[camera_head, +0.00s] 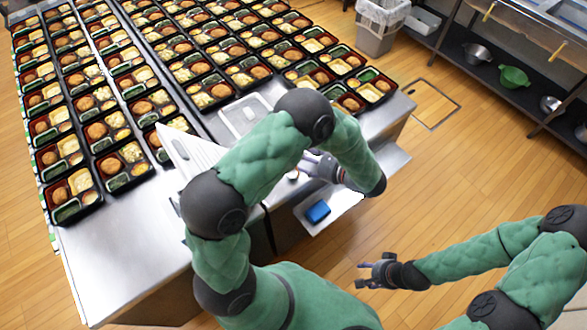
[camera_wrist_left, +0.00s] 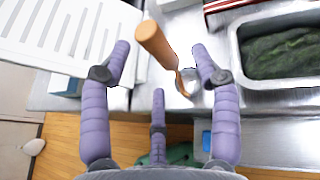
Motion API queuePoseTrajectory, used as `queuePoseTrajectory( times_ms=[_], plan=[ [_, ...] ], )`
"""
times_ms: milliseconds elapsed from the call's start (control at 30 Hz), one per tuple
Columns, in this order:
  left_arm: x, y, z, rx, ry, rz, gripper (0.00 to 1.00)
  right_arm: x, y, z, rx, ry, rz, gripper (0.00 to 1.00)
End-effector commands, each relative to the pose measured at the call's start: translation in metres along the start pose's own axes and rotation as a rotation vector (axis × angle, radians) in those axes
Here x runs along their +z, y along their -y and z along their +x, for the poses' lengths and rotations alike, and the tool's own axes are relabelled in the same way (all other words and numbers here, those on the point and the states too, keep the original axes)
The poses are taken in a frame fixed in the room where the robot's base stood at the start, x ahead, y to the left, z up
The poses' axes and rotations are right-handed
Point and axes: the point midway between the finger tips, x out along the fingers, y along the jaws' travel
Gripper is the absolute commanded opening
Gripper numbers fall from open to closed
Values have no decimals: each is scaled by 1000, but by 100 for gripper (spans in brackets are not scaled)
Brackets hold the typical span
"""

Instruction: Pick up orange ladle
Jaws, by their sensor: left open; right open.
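The orange ladle (camera_wrist_left: 155,42) shows in the left wrist view, its thick handle end pointing up toward the camera and its thinner lower part running down to the metal counter. My left gripper (camera_wrist_left: 160,64) is open, with its purple fingers on both sides of the handle and no clear contact. In the head view my left gripper (camera_head: 322,168) is over the counter's near right end, and my arm hides most of the ladle there. My right gripper (camera_head: 374,270) is open and empty, over the floor at the lower right.
A metal pan of dark green food (camera_wrist_left: 285,52) is right of the ladle in the wrist view. A white slotted rack (camera_wrist_left: 65,35) is on the left. A blue block (camera_head: 317,211) lies on a lower shelf. Bento trays (camera_head: 72,212) cover the counter.

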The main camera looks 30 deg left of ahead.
Motion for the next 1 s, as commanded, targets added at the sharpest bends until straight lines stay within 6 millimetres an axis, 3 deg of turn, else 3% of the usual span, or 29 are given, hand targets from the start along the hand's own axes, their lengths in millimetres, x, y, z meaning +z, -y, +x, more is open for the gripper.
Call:
queuePoseTrajectory(
  times_ms=[400, 733, 767, 900, 967, 1000],
  plan=[
    [-7, -4, 47, 3, -1, 0, 62, 0, -1, 2, 0, 0, 0, 53],
    [-7, -4, 53, 0, -1, 0, 62, 0, -1, 2, 0, 0, 0, 53],
    [-7, -4, 53, 0, -1, 0, 59, 0, -1, 2, 0, 0, 0, 53],
    [-7, -4, 53, 0, -1, 0, 20, 0, -1, 2, 0, 0, 0, 53],
    [-7, -4, 53, 0, -1, 0, 3, 0, -1, 2, 0, 0, 0, 53],
    [-7, -4, 53, 0, -1, 0, 0, 0, -1, 2, 0, 0, 0, 53]
  ],
)
